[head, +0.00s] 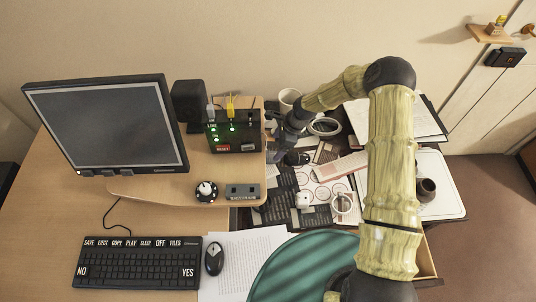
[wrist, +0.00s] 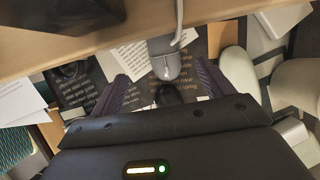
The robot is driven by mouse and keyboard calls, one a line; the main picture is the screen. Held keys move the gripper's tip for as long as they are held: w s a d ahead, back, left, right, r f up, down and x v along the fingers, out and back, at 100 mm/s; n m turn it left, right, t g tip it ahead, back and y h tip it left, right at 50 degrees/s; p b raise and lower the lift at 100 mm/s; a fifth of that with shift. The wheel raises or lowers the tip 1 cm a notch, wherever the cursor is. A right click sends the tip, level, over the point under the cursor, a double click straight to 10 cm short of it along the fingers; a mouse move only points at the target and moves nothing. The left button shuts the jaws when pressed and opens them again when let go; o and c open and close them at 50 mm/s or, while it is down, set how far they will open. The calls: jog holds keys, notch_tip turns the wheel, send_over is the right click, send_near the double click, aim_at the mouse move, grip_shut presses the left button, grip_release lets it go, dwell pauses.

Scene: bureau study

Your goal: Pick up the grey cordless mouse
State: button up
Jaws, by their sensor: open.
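My gripper (head: 283,142) reaches down beside the right end of the raised desk shelf, over a lower, cluttered surface. In the wrist view its two dark fingers (wrist: 162,72) stand apart, with nothing clasped. Between them shows a grey rounded thing (wrist: 163,62) with a grey cable-like strip above it; I cannot tell if it is a mouse. A dark rounded thing (wrist: 168,94) lies just nearer. In the head view a dark mouse-like shape (head: 297,158) lies close to my gripper. A black and grey mouse (head: 214,257) with no visible cord lies right of the keyboard, far from my gripper.
The shelf (head: 150,188) carries a monitor (head: 103,118), a speaker (head: 189,104) and a black box with green lights (head: 222,132). A keyboard (head: 137,262) lies in front. Printed sheets, a white mug (head: 289,97) and rings crowd the surface around my gripper.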

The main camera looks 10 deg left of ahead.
aim_at(272, 153)
jog(key=shift+x, duration=1.05)
jog(key=shift+f, duration=0.1)
jog(key=shift+w+d+p+x, duration=0.15)
jog(key=shift+p+x, duration=0.15)
jog(key=shift+x, duration=0.55)
jog(key=shift+w+d+p+x, duration=0.1)
jog(key=shift+p+x, duration=0.15)
jog(key=shift+x, duration=0.6)
jog(key=shift+w+d+p+x, duration=0.15)
jog(key=shift+p+x, duration=0.15)
jog(key=shift+x, duration=0.5)
jog(key=shift+f, duration=0.15)
jog(key=shift+c, duration=0.2)
jog(key=c, duration=1.1)
